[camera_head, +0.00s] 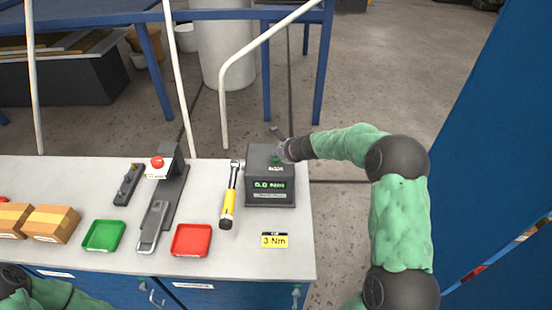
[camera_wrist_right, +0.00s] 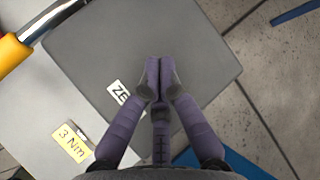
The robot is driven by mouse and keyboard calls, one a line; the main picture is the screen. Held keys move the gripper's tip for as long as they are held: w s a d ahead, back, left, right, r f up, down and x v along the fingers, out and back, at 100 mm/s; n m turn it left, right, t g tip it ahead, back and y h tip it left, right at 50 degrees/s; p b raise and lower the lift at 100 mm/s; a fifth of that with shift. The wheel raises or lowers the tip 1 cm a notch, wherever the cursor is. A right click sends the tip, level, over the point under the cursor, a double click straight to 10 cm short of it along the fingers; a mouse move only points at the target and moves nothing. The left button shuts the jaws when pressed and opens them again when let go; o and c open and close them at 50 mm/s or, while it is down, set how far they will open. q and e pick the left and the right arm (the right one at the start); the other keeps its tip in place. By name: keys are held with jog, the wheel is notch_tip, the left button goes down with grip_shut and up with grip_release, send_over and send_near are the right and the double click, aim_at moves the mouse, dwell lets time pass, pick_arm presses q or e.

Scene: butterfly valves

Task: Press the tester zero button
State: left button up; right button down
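The tester (camera_head: 268,193) is a dark grey box near the right end of the bench, with a green lit display on its front. A small green button (camera_head: 275,159) shows on its top, by a white label. My right gripper (camera_head: 281,152) is over the tester's top, very close to the button; I cannot tell whether it touches. In the right wrist view the two purple fingers (camera_wrist_right: 158,76) are together, with nothing seen between them, over the tester top (camera_wrist_right: 105,45). They hide the button and part of the label (camera_wrist_right: 118,92) there. My left gripper is out of view.
A yellow-handled torque wrench (camera_head: 229,200) lies left of the tester. A yellow "3 Nm" card (camera_head: 274,240), red tray (camera_head: 192,240), green tray (camera_head: 104,235) and grey stand with a red knob (camera_head: 172,190) are on the bench (camera_head: 140,262).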

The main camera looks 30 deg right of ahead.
aim_at(277, 160)
jog(key=shift+r, duration=0.1)
dwell(0.3)
jog(key=shift+r+p, duration=0.75)
jog(key=shift+p, duration=0.1)
notch_tip(277, 160, up, 5)
jog(key=p, duration=0.4)
jog(key=shift+p, duration=0.35)
jog(key=shift+f, duration=0.1)
dwell(0.3)
